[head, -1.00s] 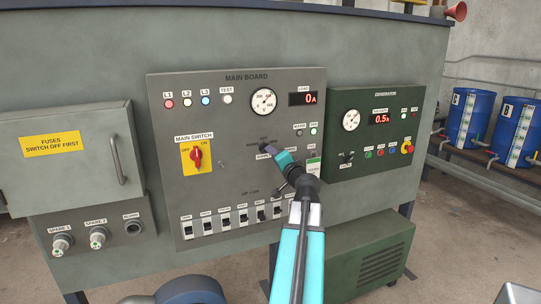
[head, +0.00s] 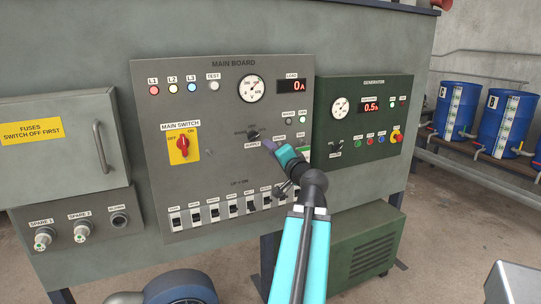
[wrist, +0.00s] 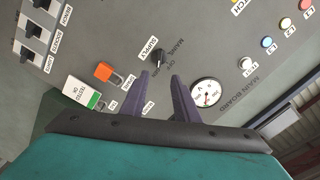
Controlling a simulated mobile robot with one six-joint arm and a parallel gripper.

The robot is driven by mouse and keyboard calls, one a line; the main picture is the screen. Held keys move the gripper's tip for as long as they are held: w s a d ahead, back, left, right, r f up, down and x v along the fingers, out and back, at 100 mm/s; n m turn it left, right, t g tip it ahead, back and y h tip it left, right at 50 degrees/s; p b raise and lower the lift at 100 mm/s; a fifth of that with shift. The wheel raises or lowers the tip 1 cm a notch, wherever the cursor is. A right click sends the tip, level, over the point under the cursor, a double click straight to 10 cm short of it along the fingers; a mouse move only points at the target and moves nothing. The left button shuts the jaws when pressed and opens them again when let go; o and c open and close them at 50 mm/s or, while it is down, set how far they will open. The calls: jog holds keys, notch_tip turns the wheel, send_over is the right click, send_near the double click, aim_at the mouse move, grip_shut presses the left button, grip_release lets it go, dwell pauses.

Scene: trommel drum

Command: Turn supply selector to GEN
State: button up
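The supply selector (head: 253,134) is a small black knob on the grey main board, below the round gauge. It also shows in the wrist view (wrist: 158,57), with SUPPLY, MAINS and OFF lettering around it. I cannot tell which mark it points to. My gripper (head: 270,148) is just below and right of the selector in the head view. In the wrist view its two purple fingers (wrist: 161,78) are apart and empty, and the knob shows just beyond the gap between their tips. It looks clear of the fingers.
The yellow main switch plate with its red handle (head: 183,147) is left of the selector. A row of breakers (head: 214,212) runs below. An orange block (wrist: 102,72) with a metal part sits near the selector. The green generator panel (head: 365,170) is on the right.

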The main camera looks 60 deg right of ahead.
jog(key=shift+s+a, duration=0.25)
dwell(0.4)
